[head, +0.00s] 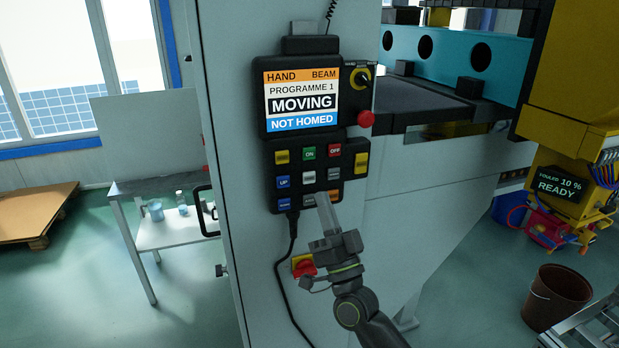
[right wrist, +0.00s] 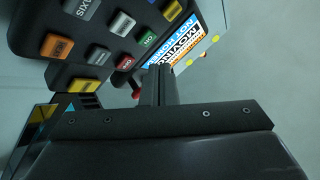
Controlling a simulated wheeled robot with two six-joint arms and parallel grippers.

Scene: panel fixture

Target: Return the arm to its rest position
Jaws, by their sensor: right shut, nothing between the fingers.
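My right gripper (head: 323,203) is shut and empty, raised in front of the lower buttons of the dark control panel (head: 265,160). Its tips overlap the bottom row beside an orange button (head: 335,196); I cannot tell whether they touch it. In the right wrist view the closed fingers (right wrist: 158,78) point toward the panel, whose buttons fill the upper left. The panel screen (head: 301,103) reads HAND, BEAM, PROGRAMME 1, MOVING, NOT HOMED. My left gripper is not in view.
A red emergency knob (head: 366,119) and yellow selector (head: 360,78) sit right of the screen. A red-and-yellow switch (head: 304,265) is close beside my right arm. A black cable (head: 283,270) hangs below the panel. A brown bin (head: 556,297) stands at right; a white table (head: 180,228) at left.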

